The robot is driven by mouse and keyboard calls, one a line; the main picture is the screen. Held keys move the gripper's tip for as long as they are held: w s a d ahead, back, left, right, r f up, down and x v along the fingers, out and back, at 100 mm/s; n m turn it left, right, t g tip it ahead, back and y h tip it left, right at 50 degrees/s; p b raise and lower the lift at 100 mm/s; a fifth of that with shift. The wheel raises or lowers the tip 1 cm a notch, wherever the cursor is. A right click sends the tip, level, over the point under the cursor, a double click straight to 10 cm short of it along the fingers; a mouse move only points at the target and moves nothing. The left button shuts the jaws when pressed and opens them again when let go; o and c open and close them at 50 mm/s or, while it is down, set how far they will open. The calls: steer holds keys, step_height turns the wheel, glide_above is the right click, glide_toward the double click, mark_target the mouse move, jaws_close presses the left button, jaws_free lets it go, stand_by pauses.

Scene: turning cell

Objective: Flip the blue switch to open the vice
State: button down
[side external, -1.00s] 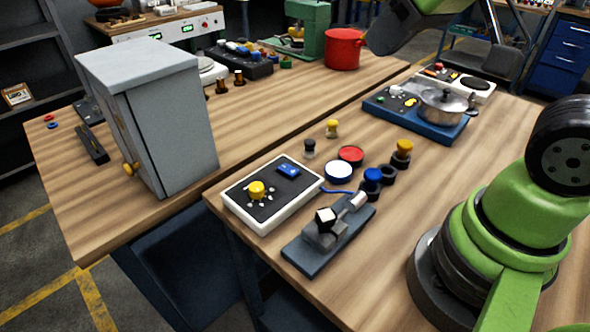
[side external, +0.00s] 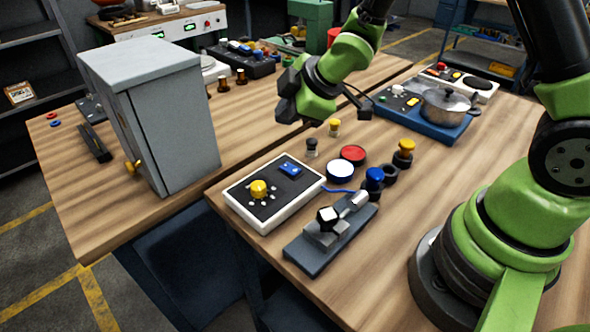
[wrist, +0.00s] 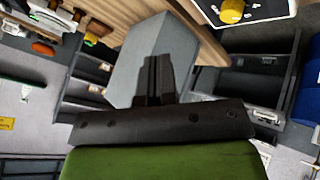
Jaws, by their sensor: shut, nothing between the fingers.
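The blue switch (side external: 290,169) is on the dark top of a white-edged control box (side external: 268,213), beside a yellow knob (side external: 259,189). The grey vice (side external: 308,252) lies on the table in front of the box, with a black-and-white block (side external: 328,217) at its jaws; a blue cable shows between box and vice. My gripper (side external: 287,112) is in the air behind and above the box, apart from it. In the wrist view its fingers (wrist: 156,75) are together and empty. That view shows the yellow knob (wrist: 232,11) at the top edge; the blue switch is out of it.
A grey cabinet (side external: 165,125) stands left of the control box. Red (side external: 353,154) and white (side external: 340,171) round pieces and several small knobbed pieces lie right of it. A pot (side external: 445,106) stands on a blue unit farther back. Bare table lies in front of the pot.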

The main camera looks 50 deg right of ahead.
mark_target(293, 172)
steer(key=shift+f, duration=0.15)
steer(key=shift+s+f, duration=0.2)
steer(key=shift+f, duration=1.2)
steer(key=shift+s+f, duration=0.15)
steer(key=shift+f, duration=1.3)
steer(key=shift+s+f, duration=0.2)
steer(key=shift+f, duration=1.2)
steer(key=shift+f, duration=0.1)
steer(key=shift+f, duration=0.3)
steer(key=shift+f, duration=0.3)
steer(key=shift+r, duration=0.75)
steer(key=shift+w+r, duration=0.2)
steer(key=shift+r, duration=1.05)
steer(key=shift+w+r, duration=0.15)
steer(key=shift+r, duration=1.1)
